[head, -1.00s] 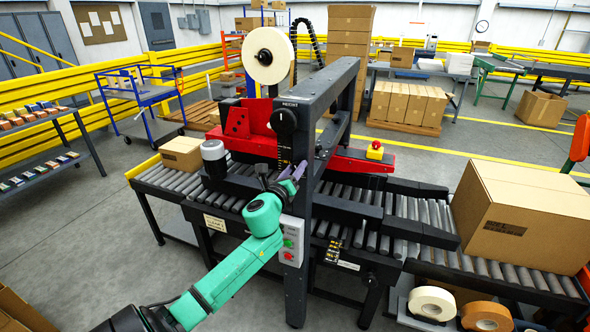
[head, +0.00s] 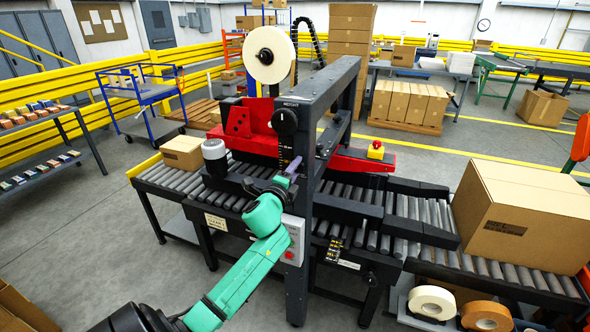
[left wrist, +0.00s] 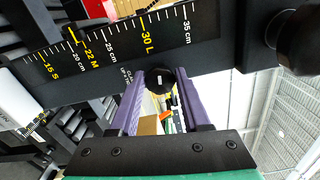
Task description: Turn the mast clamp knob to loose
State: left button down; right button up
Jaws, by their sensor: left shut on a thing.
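The mast clamp knob (left wrist: 161,80) is a small round black knob with a short white mark, seen in the left wrist view beside the mast's height scale (left wrist: 110,42). My left gripper (head: 292,166), with purple fingers, is at the near side of the machine's black mast, below the height knob (head: 285,122). Its fingers lie on either side of the clamp knob and are shut on it. In the head view the clamp knob is hidden behind my gripper. Which setting its mark points to cannot be told. My right gripper is out of view.
A control box (head: 293,240) with a red button sits on the black frame post (head: 297,285) close to my left forearm. A large carton (head: 525,215) stands on the rollers at right. A tape roll (head: 267,55) sits on top. Open floor lies at left.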

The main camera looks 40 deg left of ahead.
pick_arm(q)
jog(key=shift+f+n, duration=0.1)
jog(key=shift+n, duration=0.8)
jog(key=shift+c, duration=2)
grip_release()
jog(key=b+v, duration=0.3)
jog(key=v, duration=1.1)
jog(key=shift+s, duration=0.25)
jog(key=shift+d, duration=0.15)
